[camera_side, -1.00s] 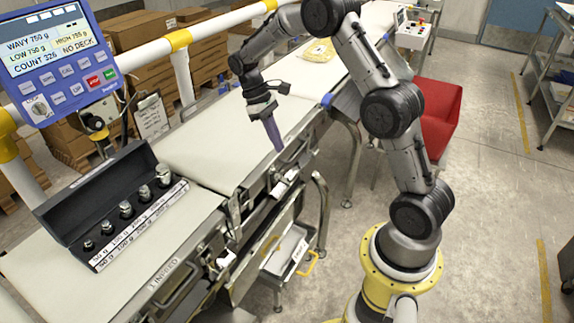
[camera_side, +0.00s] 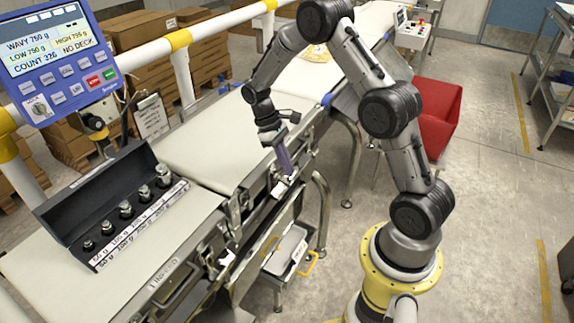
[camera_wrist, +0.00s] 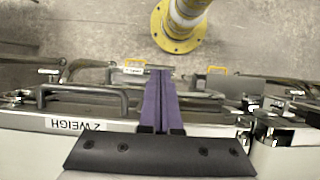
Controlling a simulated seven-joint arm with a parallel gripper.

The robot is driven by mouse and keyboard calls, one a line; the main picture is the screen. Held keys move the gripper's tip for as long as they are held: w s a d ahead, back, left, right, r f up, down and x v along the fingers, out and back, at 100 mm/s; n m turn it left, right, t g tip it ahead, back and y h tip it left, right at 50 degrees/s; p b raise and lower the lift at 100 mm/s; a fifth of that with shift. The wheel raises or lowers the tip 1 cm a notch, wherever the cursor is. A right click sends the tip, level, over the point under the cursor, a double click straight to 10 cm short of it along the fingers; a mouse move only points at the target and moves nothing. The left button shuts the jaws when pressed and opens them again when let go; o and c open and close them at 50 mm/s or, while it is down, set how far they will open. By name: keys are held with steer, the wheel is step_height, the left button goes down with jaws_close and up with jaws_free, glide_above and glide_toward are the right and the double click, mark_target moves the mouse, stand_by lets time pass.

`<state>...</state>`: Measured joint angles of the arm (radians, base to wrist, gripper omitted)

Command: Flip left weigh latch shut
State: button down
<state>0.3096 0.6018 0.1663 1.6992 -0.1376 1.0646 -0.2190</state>
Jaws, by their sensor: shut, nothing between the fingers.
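My gripper (camera_side: 288,170) is shut and empty, its purple fingers pointing down at the front side of the weigh section. In the wrist view the closed fingers (camera_wrist: 160,73) reach past the metal side rail, beside a small white tag (camera_wrist: 133,71). That tag also shows by the fingertips in the side view (camera_side: 281,188). Metal latch hardware (camera_wrist: 268,125) sits on the rail to the right of the fingers. It appears at the belt joint in the side view (camera_side: 240,206). I cannot tell whether the latch is open or shut, or whether the fingers touch anything.
A dark handle (camera_wrist: 80,90) stands out from the rail beside the WEIGH label (camera_wrist: 75,125). A black case of weights (camera_side: 115,205) lies on the infeed belt. A blue control display (camera_side: 62,60) stands at upper left. The weigh belt (camera_side: 205,150) is clear.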

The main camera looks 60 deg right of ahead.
mark_target(295, 173)
steer(key=shift+s, duration=0.2)
steer(key=shift+s+f+t, duration=0.35)
steer(key=shift+s+t, duration=0.1)
steer(key=shift+t, duration=0.55)
steer(key=s+f+t, duration=0.1)
steer(key=t, duration=0.1)
steer(key=shift+f+t, duration=0.15)
steer(key=shift+t, duration=0.15)
steer(key=shift+s+f, duration=0.2)
steer(key=shift+f, duration=1.15)
steer(key=shift+s+f, duration=0.2)
steer(key=shift+f, duration=1.1)
steer(key=s+r, duration=0.6)
steer(key=r, duration=0.6)
steer(key=shift+r, duration=0.35)
